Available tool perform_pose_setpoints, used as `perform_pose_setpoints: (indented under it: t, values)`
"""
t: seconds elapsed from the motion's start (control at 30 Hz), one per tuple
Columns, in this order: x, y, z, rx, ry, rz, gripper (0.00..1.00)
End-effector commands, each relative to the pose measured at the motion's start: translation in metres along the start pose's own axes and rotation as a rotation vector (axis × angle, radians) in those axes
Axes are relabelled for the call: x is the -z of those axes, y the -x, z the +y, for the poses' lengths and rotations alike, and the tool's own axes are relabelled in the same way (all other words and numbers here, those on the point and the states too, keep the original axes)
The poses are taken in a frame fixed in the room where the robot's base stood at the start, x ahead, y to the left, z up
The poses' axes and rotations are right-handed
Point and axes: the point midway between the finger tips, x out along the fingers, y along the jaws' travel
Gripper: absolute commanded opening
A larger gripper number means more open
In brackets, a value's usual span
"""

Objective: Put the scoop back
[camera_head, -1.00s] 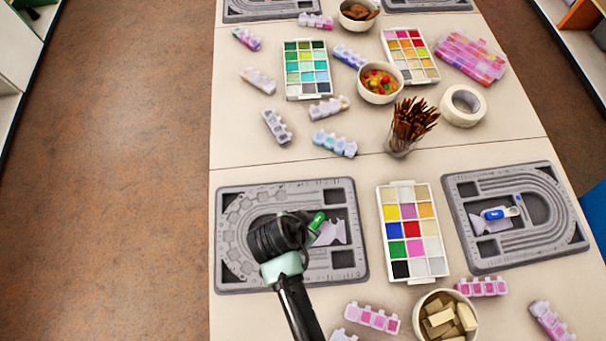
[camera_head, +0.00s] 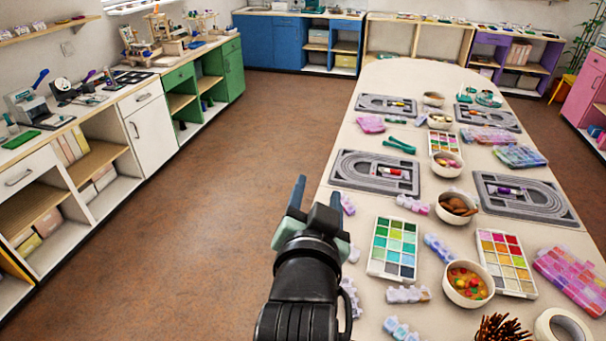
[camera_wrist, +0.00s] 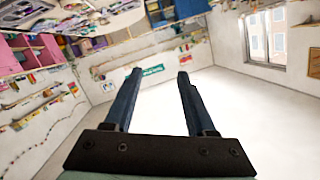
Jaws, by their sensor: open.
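My gripper (camera_head: 318,190) is raised beside the left edge of the long table in the head view. Its two fingers are apart and empty, and the wrist view shows a clear gap between the fingers (camera_wrist: 159,73). Small scoop-like items lie on grey bead boards: one red and white (camera_head: 388,171) on the nearer left board (camera_head: 345,178), one purple (camera_head: 508,190) on the nearer right board (camera_head: 555,208). They are too small to tell their shape. A blue-handled item (camera_head: 40,77) stands on the left counter. The green-handled item seen earlier is out of view.
The table (camera_head: 352,128) carries a green bead tray (camera_head: 394,248), a warm-coloured tray (camera_head: 507,263), bowls such as the mixed bead bowl (camera_head: 468,284), and a tape roll (camera_head: 562,328). A cluttered counter with shelves (camera_head: 100,155) runs along the left. The brown floor between is clear.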

Motion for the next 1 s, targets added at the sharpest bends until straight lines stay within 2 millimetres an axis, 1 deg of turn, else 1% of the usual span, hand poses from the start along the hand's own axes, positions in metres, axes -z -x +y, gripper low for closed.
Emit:
perform_pose_setpoints:
  t: [0.03, 0.07, 0.1, 0.17, 0.2, 0.27, 0.3, 0.4, 0.5, 0.57, 1.0]
  values:
    - [0.051, 0.013, -0.025, 0.072, 0.04, 0.126, 0.56]
    - [0.077, 0.022, -0.038, 0.109, 0.068, 0.197, 0.56]
    - [0.111, 0.037, -0.056, 0.156, 0.106, 0.294, 0.56]
    - [0.156, 0.065, -0.077, 0.212, 0.16, 0.436, 0.56]
    - [0.183, 0.085, -0.089, 0.241, 0.194, 0.528, 0.56]
    - [0.216, 0.116, -0.104, 0.275, 0.239, 0.654, 0.56]
    - [0.234, 0.135, -0.112, 0.291, 0.265, 0.728, 0.56]
    - [0.264, 0.174, -0.124, 0.314, 0.313, 0.868, 0.56]
    - [0.278, 0.196, -0.13, 0.32, 0.338, 0.945, 0.56]
    - [0.281, 0.202, -0.131, 0.322, 0.345, 0.965, 0.56]
    - [0.281, 0.202, -0.131, 0.321, 0.346, 0.964, 0.56]
